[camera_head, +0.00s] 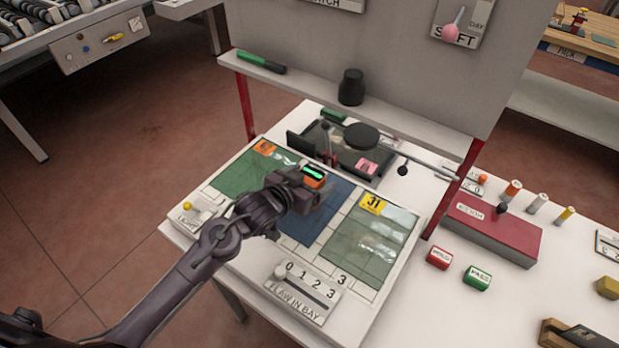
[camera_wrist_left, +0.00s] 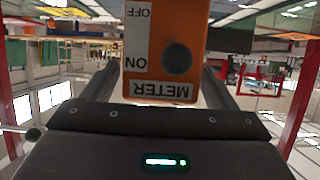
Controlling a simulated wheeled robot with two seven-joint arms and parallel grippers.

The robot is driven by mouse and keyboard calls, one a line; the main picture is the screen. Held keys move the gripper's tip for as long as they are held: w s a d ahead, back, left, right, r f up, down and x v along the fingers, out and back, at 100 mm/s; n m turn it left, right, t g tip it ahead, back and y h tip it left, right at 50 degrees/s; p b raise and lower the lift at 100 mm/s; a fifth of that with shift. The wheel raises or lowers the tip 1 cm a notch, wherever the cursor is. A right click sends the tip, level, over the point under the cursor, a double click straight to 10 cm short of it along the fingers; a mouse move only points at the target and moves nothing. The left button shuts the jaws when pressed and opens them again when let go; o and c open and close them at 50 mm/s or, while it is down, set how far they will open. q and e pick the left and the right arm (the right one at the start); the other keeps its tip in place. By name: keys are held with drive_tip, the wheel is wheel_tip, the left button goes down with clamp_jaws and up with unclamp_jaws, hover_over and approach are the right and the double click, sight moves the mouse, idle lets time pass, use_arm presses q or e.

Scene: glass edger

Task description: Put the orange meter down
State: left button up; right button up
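The orange meter (camera_head: 314,177) is held by my left gripper (camera_head: 308,186) above the middle of the board with green and blue panels (camera_head: 327,207). In the left wrist view the meter (camera_wrist_left: 165,55) sits between the two fingers (camera_wrist_left: 165,88), with its METER label and ON and OFF marks upside down and a dark round knob on its face. The gripper's dark body hides part of the meter and the board below it in the head view. My right gripper is not in view.
A black stand with a round disc (camera_head: 362,137) and a dark tray with a pink tag (camera_head: 345,155) stand behind the board. A slider plate marked FLAW IN BAY (camera_head: 302,292) is at the front. A red box (camera_head: 495,232) and small red and green blocks are on the right.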

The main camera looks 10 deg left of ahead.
use_arm(q)
drive_tip(key=shift+r, duration=0.15)
drive_tip(key=b+v, duration=0.1)
drive_tip(key=v, duration=1.1)
drive_tip(key=shift+b, duration=0.35)
drive_tip(key=shift+a, duration=0.1)
